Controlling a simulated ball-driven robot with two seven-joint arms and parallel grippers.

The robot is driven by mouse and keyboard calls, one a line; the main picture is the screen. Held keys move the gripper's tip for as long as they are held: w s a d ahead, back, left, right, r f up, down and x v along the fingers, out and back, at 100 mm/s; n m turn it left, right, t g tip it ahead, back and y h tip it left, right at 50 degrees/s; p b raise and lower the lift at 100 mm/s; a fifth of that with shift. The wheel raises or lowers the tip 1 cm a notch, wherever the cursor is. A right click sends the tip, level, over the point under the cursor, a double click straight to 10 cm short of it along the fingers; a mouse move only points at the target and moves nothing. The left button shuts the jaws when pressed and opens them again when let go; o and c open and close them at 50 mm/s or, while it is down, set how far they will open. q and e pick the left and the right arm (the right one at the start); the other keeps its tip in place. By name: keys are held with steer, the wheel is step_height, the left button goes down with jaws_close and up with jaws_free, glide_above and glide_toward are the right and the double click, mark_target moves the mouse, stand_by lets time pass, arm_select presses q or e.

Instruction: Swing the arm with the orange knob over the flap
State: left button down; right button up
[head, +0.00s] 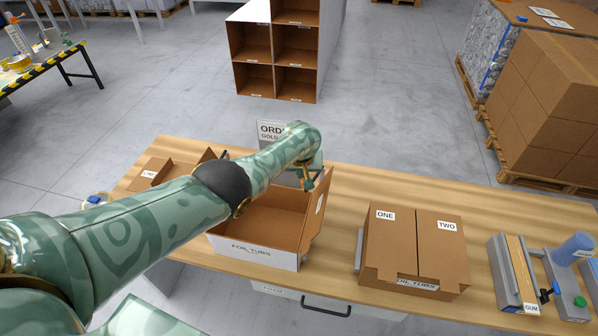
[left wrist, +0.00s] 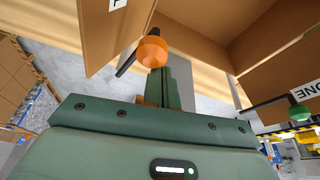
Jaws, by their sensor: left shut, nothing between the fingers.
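The open carton (head: 255,252) marked FOIL TUBS stands on the table, its right flap (head: 319,215) raised; this flap also shows in the left wrist view (left wrist: 110,35). The orange knob (left wrist: 152,49) sits on a thin black arm beside that flap. My left gripper (head: 307,184) is over the carton's right side. Its closed green fingers (left wrist: 160,85) reach up to the knob and overlap it in the left wrist view; I cannot tell whether they touch it. A green knob (left wrist: 299,112) shows near the flap marked ONE (left wrist: 300,92). My right gripper is out of view.
A closed carton (head: 415,250) with flaps ONE and TWO stands to the right, with a tape device (head: 515,275) beyond it. An order sign (head: 268,132) stands behind the open carton.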

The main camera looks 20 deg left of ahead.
arm_select(q)
steer(key=shift+s+d, duration=0.25)
steer(key=shift+d, duration=0.5)
steer(key=shift+s+d, duration=0.1)
steer(key=shift+d, duration=0.8)
steer(key=shift+f, duration=0.1)
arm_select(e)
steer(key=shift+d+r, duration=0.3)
arm_select(q)
steer(key=shift+d, duration=0.2)
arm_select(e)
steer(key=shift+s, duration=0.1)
arm_select(q)
steer(key=shift+a, duration=0.1)
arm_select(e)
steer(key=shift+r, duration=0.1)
